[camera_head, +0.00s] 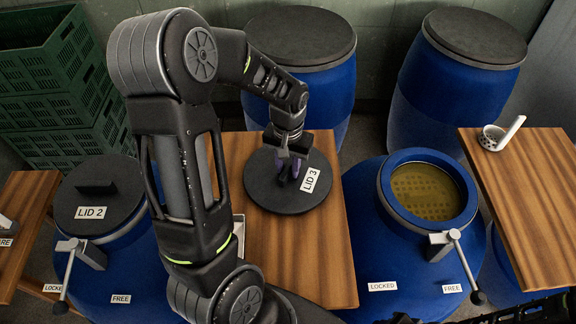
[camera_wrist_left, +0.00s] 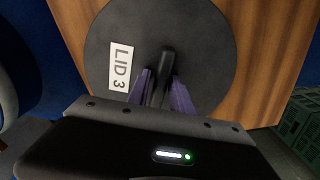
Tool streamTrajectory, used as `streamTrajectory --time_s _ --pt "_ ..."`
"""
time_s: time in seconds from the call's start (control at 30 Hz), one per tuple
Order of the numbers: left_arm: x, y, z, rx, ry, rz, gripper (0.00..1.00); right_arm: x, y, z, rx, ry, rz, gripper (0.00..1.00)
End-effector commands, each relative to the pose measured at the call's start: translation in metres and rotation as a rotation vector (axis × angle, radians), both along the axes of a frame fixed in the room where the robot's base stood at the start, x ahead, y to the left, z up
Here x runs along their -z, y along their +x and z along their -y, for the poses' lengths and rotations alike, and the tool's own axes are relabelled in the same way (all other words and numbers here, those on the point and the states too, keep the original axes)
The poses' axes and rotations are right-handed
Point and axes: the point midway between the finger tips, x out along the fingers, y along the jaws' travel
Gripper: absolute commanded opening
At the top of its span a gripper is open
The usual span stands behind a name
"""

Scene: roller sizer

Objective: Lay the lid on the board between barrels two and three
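The lid (camera_head: 262,190) is a dark round disc with a white "LID 3" label. It appears to lie flat on the wooden board (camera_head: 318,270) between the two front barrels. In the left wrist view the lid (camera_wrist_left: 215,45) fills the upper middle. My left gripper (camera_head: 289,168) reaches down over it, its purple fingers (camera_wrist_left: 165,90) close against both sides of the upright handle (camera_wrist_left: 166,62). Barrel two (camera_head: 130,262) at left wears a lid labelled "LID 2" (camera_head: 98,188). Barrel three (camera_head: 400,250) at right is open, with murky yellow liquid (camera_head: 425,195) inside. My right gripper is not visible.
Barrel three's lever (camera_head: 465,265) points near its "FREE" label. Two closed blue barrels (camera_head: 300,40) (camera_head: 475,38) stand behind. A white-handled strainer (camera_head: 493,137) sits on the right board (camera_head: 530,200). Green crates (camera_head: 60,90) are stacked at back left. My left arm hides part of the middle board.

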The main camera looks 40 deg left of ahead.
Motion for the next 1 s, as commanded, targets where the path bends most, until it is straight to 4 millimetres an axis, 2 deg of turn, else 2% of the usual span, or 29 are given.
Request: streamTrajectory --time_s 0.13,0.47,0.67,0.8,0.9,1.0 --pt "0.0 0.0 0.0 0.0 0.0 -0.001 0.38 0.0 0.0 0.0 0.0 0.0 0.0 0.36" --pt "-0.004 0.0 0.0 -0.001 0.0 -0.001 0.38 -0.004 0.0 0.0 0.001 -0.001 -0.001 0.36" --pt "-0.032 0.0 0.0 0.0 0.0 0.001 0.38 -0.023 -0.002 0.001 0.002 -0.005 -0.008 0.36" --pt "-0.062 0.0 0.0 0.0 0.001 0.002 0.38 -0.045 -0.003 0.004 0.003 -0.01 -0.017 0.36" --pt "-0.081 0.001 -0.001 -0.001 0.001 0.004 0.38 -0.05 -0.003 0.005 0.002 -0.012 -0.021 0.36" --pt "-0.095 0.001 0.0 -0.001 0.0 0.004 0.38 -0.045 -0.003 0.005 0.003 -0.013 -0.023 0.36"
